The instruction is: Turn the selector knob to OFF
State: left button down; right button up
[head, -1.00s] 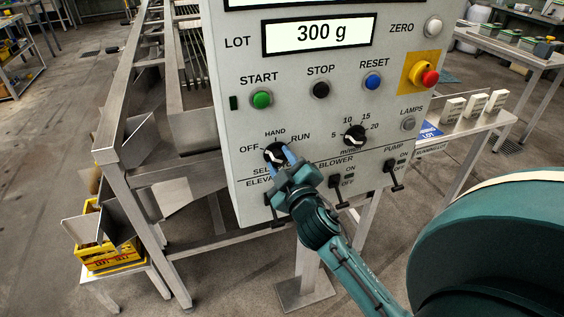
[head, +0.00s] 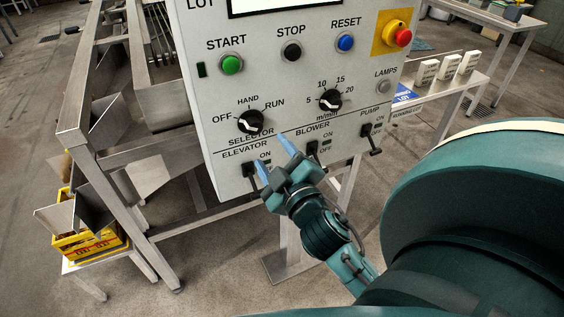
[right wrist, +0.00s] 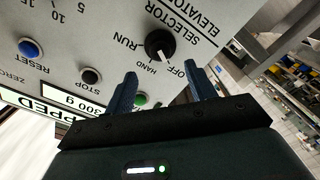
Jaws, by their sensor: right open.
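The selector knob (head: 251,121) is a round black knob with a pale pointer, low on the grey control panel (head: 300,85). Labels OFF, HAND and RUN sit around it. In the right wrist view the knob (right wrist: 160,45) shows its pale pointer towards the OFF side; the exact angle is hard to tell. My right gripper (head: 272,152) is open and empty, below and right of the knob in the head view, apart from it. In the right wrist view its fingers (right wrist: 159,70) point at the panel, with the knob beyond and between them. My left gripper is out of view.
The speed knob (head: 330,100), the green START button (head: 231,64) and the red emergency button (head: 403,37) are also on the panel.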

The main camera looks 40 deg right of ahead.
jog(key=shift+b+v, duration=0.35)
jog(key=shift+v, duration=1.7)
jog(key=s+a+f+m+g+y, duration=0.1)
jog(key=s+a+f+g+y, duration=0.2)
jog(key=a+f, duration=0.3)
jog(key=s+a+f+m+g+y+p, duration=0.1)
jog(key=a+f, duration=0.6)
jog(key=f, duration=0.8)
jog(key=s+m+g+y, duration=0.1)
jog(key=s+g+y, duration=0.1)
jog(key=g+y, duration=0.1)
jog(key=shift+s+f, duration=0.3)
jog(key=shift+f, duration=0.1)
jog(key=shift+a, duration=0.15)
jog(key=shift+c, duration=0.4)
